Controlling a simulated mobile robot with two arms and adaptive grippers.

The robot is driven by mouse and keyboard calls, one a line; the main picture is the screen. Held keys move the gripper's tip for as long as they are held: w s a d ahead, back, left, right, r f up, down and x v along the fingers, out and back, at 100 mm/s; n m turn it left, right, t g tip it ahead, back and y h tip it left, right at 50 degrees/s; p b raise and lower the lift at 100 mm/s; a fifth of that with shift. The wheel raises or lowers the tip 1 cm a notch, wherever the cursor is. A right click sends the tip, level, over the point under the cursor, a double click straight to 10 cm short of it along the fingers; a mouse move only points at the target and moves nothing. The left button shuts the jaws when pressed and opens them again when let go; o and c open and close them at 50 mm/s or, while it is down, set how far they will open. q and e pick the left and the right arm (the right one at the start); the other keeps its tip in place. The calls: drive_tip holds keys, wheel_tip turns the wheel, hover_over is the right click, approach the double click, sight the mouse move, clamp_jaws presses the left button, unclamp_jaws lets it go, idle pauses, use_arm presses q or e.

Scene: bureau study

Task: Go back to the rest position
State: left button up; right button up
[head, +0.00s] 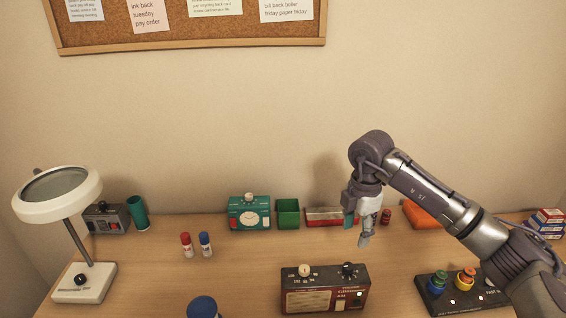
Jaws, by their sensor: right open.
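My right gripper (358,222) hangs from my right arm, which comes in from the right. It points down above the back part of the desk (150,262). It is open, and I see nothing between its fingers. It is in front of a red tray-like box (325,215) and covers part of it. My left gripper is not in view.
A radio (325,290) stands below the gripper, near the front. A button box (450,293) is at right, partly behind my arm. Bare desk lies between.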

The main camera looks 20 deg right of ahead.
drive_tip(key=s+a+n+t+y, duration=0.25)
drive_tip(key=a+n+y, duration=0.6)
drive_tip(key=a, duration=1.65)
drive_tip(key=s+a+r+m+t+y, duration=0.1)
drive_tip(key=a+r+m+t+y, duration=0.3)
drive_tip(key=r+y, duration=0.45)
drive_tip(key=w+d+r+m+t+h, duration=0.3)
drive_tip(key=d+m+t+h, duration=0.35)
drive_tip(key=m+t, duration=0.65)
drive_tip(key=s+d+f+m+g+h, duration=0.4)
drive_tip(key=d+f+m+h, duration=0.6)
drive_tip(key=f, duration=0.4)
drive_tip(key=s+f+n+g, duration=0.1)
drive_tip(key=s+f+g, duration=0.55)
drive_tip(key=s, duration=0.45)
drive_tip(key=s+f+n+g, duration=0.1)
drive_tip(key=s+f+g, duration=0.6)
drive_tip(key=s, duration=0.5)
wheel_tip(320, 180, down, 27)
drive_tip(key=s+d+f, duration=0.1)
drive_tip(key=s+f, duration=0.7)
drive_tip(key=s+d+f+g, duration=0.1)
drive_tip(key=s+d+f, duration=0.1)
drive_tip(key=s+f, duration=0.6)
drive_tip(key=shift+s+d+f, duration=0.3)
drive_tip(key=shift+s+f, duration=0.05)
drive_tip(key=shift+s, duration=0.1)
